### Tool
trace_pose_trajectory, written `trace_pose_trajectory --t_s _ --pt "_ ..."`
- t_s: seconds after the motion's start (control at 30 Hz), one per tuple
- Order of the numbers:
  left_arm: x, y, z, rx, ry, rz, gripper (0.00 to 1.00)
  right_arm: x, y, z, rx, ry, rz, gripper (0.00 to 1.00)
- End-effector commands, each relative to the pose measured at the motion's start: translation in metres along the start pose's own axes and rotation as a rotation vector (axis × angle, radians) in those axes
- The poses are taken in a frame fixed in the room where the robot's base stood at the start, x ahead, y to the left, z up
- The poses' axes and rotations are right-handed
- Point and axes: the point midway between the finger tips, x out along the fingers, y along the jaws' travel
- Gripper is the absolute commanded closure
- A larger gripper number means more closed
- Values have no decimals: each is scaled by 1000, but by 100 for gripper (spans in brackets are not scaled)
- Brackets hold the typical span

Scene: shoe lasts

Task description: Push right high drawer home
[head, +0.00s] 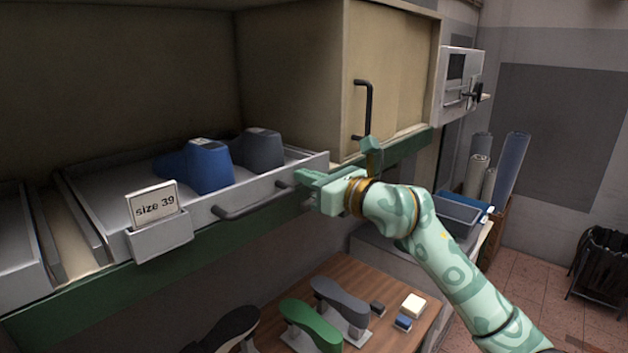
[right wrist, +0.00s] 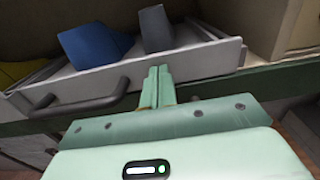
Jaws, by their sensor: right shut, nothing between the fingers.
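The grey drawer (head: 255,193) stands pulled out of the cabinet, with a dark bar handle (head: 240,211) and a "size 39" card (head: 153,205) on its front. A blue shoe last (head: 207,168) and a dark grey last (head: 259,150) lie inside. My right gripper (head: 303,180) is shut and empty at the right part of the drawer front, beside the handle. The right wrist view shows its closed fingers (right wrist: 158,86) pointing at the drawer front (right wrist: 195,68); I cannot tell whether they touch it. My left gripper is not in view.
A closed beige cabinet door (head: 385,75) with a dark upright handle (head: 368,110) is close to my right wrist. Another drawer (head: 18,255) lies at far left. Below, a wooden bench (head: 350,275) holds more lasts, including a green one (head: 308,323).

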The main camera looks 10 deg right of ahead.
Motion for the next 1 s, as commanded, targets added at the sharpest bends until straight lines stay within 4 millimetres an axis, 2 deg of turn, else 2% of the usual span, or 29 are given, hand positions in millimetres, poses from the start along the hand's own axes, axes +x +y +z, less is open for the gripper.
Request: trace_pose_trajectory --t_s 0.13,0.47,1.0 --pt "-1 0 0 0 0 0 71 -11 -1 -1 1 1 -1 100" --pt "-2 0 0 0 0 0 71 -59 0 -1 -1 2 -1 100" --pt "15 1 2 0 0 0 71 -134 -1 -2 0 1 -1 100"
